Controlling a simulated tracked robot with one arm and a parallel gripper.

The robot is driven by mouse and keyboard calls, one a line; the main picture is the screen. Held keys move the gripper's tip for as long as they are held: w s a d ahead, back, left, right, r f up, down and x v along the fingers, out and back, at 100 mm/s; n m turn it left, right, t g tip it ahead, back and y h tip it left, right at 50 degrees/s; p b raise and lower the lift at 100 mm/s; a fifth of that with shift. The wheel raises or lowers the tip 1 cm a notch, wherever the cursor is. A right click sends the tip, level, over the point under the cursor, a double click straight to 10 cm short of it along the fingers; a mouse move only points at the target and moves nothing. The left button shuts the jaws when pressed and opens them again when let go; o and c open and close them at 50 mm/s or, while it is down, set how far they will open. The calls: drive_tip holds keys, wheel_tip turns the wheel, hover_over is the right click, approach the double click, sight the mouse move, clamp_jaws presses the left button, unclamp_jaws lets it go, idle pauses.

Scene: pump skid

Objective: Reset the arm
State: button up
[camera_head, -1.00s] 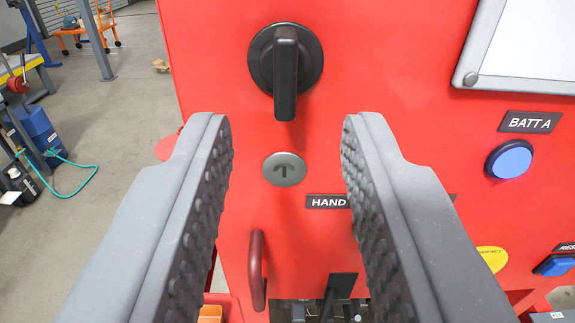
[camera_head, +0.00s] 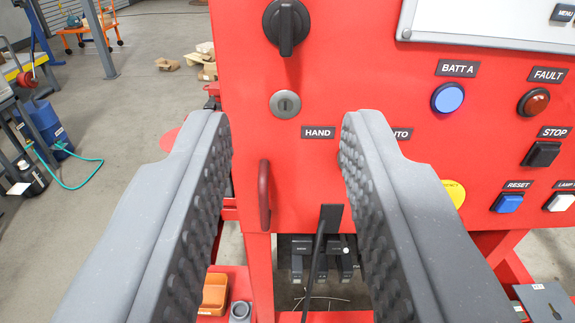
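My gripper (camera_head: 287,125) is open and empty, its two grey studded fingers wide apart in front of a red control panel (camera_head: 330,80). Between and above the fingertips, a round metal key switch (camera_head: 285,104) and a black rotary knob (camera_head: 286,27) with its handle upright show on the panel. A HAND label (camera_head: 318,132) sits below the key switch, and an AUTO label (camera_head: 401,134) is partly hidden by the right finger. No finger touches the panel as far as I can tell.
At right are a blue BATT A light (camera_head: 447,98), a red FAULT light (camera_head: 533,102), a black STOP button (camera_head: 541,154) and a blue RESET button (camera_head: 507,202). A red handle (camera_head: 264,195) sticks out low on the panel. Open floor (camera_head: 130,110) lies to the left.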

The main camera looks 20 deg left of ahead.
idle(0.3)
drive_tip(key=s+d+r+m+h, duration=0.2)
drive_tip(key=s+d+r+h, duration=0.1)
drive_tip(key=s+d+r, duration=0.55)
drive_tip(key=s+d+r+m+g+h+b, duration=0.1)
drive_tip(key=s+d+r+g+h, duration=0.1)
drive_tip(key=s+d+r, duration=0.7)
drive_tip(key=v, duration=0.4)
drive_tip(key=shift+d+f, duration=0.25)
drive_tip(key=shift+d, duration=0.05)
